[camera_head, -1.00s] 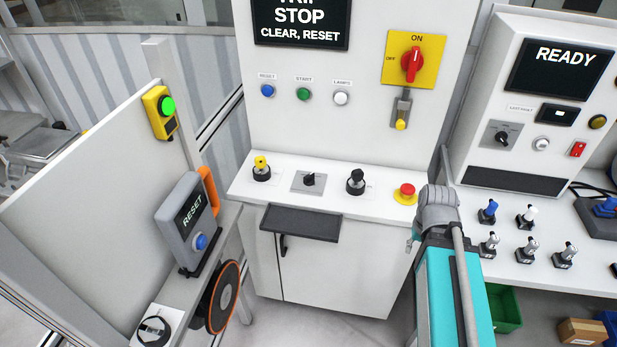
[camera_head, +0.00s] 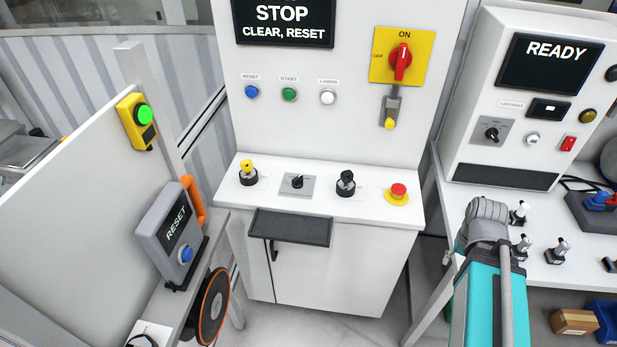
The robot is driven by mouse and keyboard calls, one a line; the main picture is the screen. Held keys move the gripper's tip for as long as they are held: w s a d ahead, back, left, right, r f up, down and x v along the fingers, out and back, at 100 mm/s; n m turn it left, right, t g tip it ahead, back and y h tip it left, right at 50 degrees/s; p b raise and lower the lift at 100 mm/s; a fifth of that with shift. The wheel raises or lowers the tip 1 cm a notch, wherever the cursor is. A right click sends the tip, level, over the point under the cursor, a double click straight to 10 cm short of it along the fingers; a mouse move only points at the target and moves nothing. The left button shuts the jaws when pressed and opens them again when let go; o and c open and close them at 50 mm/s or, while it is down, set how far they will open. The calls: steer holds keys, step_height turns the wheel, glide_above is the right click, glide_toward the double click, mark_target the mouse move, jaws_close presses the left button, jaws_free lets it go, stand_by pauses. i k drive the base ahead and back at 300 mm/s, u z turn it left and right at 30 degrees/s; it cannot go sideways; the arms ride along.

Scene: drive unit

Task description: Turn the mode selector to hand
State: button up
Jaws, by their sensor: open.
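A black rotary selector (camera_head: 297,182) sits on a grey plate on the sloped white console, at the middle of the picture. Its markings are too small to read, so I cannot tell its setting or confirm that it is the mode selector. A yellow-topped switch (camera_head: 248,172) stands to its left and a black-topped switch (camera_head: 346,183) to its right. My teal and grey arm shows at the lower right, apart from the console. My gripper is not to be seen.
A red emergency stop (camera_head: 398,193) is at the console's right end. A black shelf (camera_head: 290,227) juts from its front. A grey reset box (camera_head: 170,232) stands at left. A bench cabinet (camera_head: 520,95) with another selector (camera_head: 492,133) is at right.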

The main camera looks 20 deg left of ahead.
mark_target(297, 183)
steer(key=z, duration=0.15)
steer(key=k, duration=0.9)
steer(key=u, duration=0.65)
steer(key=i, duration=1)
